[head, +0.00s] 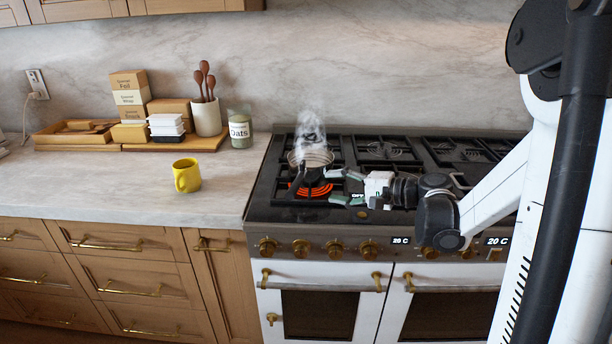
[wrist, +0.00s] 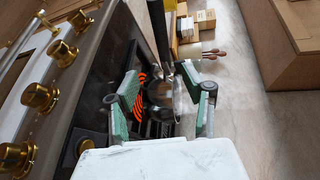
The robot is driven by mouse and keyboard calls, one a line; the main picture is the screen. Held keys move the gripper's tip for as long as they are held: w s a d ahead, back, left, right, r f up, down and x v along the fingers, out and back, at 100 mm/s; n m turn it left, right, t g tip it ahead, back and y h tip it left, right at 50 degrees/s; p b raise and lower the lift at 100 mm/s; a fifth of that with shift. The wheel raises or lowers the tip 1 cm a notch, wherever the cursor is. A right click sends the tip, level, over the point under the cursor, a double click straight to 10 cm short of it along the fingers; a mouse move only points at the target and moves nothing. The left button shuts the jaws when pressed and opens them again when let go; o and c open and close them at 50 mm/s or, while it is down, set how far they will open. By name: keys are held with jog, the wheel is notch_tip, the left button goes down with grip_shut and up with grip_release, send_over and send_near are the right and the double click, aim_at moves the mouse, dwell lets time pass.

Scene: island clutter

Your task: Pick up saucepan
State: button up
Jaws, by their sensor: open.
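The saucepan (head: 311,158) sits over the front-left burner of the stove, with steam rising above it. Its dark handle (head: 300,181) points toward the stove's front. In the wrist view the saucepan (wrist: 160,94) shows beyond and between the fingers, with the dark handle (wrist: 159,30) running to the top edge. My gripper (head: 334,186) is open and just right of the saucepan, its fingers pointing left. In the wrist view my gripper (wrist: 160,88) has its green-padded fingers apart with nothing held. Contact with the pan cannot be told.
The burner (head: 311,191) under the pan glows orange. A yellow mug (head: 187,175) stands on the counter to the left. Behind it are a utensil crock (head: 206,117), an oats jar (head: 240,131) and stacked boxes (head: 131,92). The counter front around the mug is clear.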

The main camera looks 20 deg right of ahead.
aim_at(303, 182)
jog(key=shift+r+x, duration=0.2)
jog(key=shift+x, duration=2.7)
jog(key=shift+r+x, duration=0.2)
jog(key=shift+x, duration=2.7)
jog(key=shift+a, duration=0.1)
grip_shut()
